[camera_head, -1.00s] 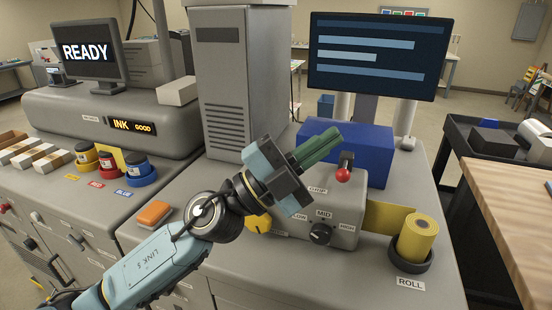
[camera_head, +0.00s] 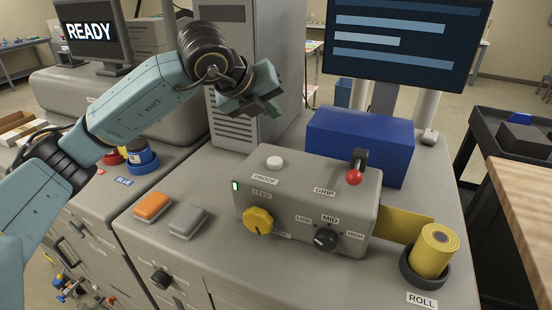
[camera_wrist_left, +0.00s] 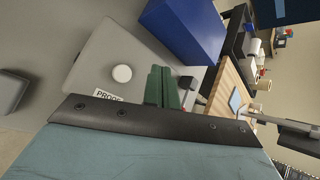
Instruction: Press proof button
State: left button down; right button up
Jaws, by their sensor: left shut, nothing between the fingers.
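The proof button (camera_head: 275,162) is a round white button on top of the grey control box (camera_head: 300,205), behind a PROOF label. It also shows in the left wrist view (camera_wrist_left: 122,73), left of the fingers. My left gripper (camera_head: 272,108) is above and behind the button in the head view, apart from it. Its green fingers (camera_wrist_left: 163,87) are shut and empty in the left wrist view. My right gripper is not in view.
The box also carries a yellow feed knob (camera_head: 258,221), a black dial (camera_head: 325,239) and a red-tipped grip lever (camera_head: 354,176). A blue block (camera_head: 360,145) stands behind it. A yellow roll (camera_head: 433,250) stands at the right. Orange (camera_head: 152,206) and grey (camera_head: 188,221) pads lie at left.

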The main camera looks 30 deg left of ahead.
pick_arm(q)
jog(key=shift+f, duration=0.1)
jog(key=b, duration=0.4)
send_over(272, 163)
notch_tip(272, 163, down, 8)
jog(key=shift+r, duration=0.2)
jog(key=shift+f+b, duration=0.55)
jog(key=shift+b, duration=0.2)
dwell(1.3)
jog(key=shift+f+b, duration=0.45)
jog(key=shift+b, duration=0.25)
jog(key=shift+f+b, duration=0.55)
jog(key=shift+b, duration=0.1)
dwell(0.6)
jog(key=shift+r, duration=0.1)
jog(key=shift+r+p, duration=0.4)
jog(key=shift+r, duration=0.5)
jog(key=shift+r, duration=0.1)
